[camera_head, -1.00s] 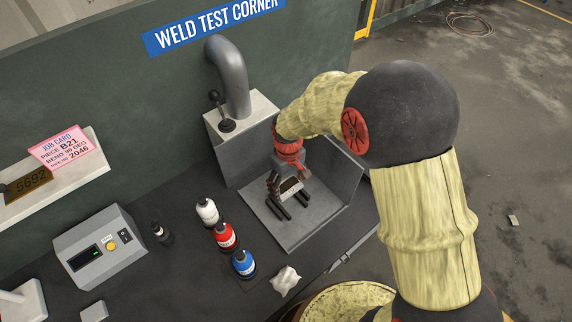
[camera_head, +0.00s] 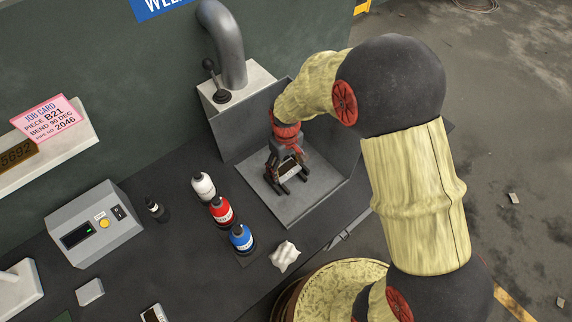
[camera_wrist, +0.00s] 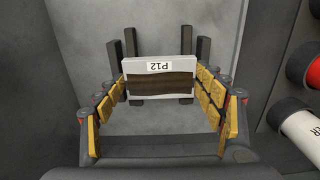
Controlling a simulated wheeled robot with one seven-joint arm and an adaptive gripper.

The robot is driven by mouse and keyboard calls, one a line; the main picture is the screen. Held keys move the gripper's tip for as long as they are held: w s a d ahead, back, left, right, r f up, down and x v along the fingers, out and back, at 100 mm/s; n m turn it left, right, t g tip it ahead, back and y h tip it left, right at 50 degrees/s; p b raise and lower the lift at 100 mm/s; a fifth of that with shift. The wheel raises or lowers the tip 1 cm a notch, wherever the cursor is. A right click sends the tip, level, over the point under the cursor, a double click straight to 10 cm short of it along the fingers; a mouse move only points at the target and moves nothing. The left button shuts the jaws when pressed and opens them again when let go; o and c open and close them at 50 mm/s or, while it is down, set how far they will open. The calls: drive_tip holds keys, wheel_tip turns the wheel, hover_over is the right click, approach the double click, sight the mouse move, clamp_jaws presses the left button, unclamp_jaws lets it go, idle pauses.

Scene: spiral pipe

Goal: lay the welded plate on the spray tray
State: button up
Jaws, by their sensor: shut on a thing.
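The welded plate (camera_wrist: 160,86) is a small pale plate with a dark brown band and a "P12" label. My gripper (camera_wrist: 160,79) is shut on it, with yellow-padded fingers at its left and right edges. In the head view my gripper (camera_head: 287,167) points down over the spray tray (camera_head: 312,200), a grey tray with raised walls at the back and right. Two dark bars (camera_wrist: 131,45) on the tray floor run beneath the plate and show beyond its edges. I cannot tell whether the plate touches them.
White (camera_head: 203,187), red (camera_head: 221,212) and blue (camera_head: 241,239) bottles stand left of the tray, with a crumpled white cloth (camera_head: 285,256) in front. A grey pipe (camera_head: 226,45) and a lever (camera_head: 211,75) stand behind. A control box (camera_head: 94,225) is at left.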

drive_tip(key=shift+f, duration=0.25)
drive_tip(key=o, duration=1.5)
drive_tip(key=shift+c, duration=0.2)
drive_tip(key=o, duration=0.4)
wheel_tip(320, 180, up, 12)
drive_tip(key=shift+f, duration=0.1)
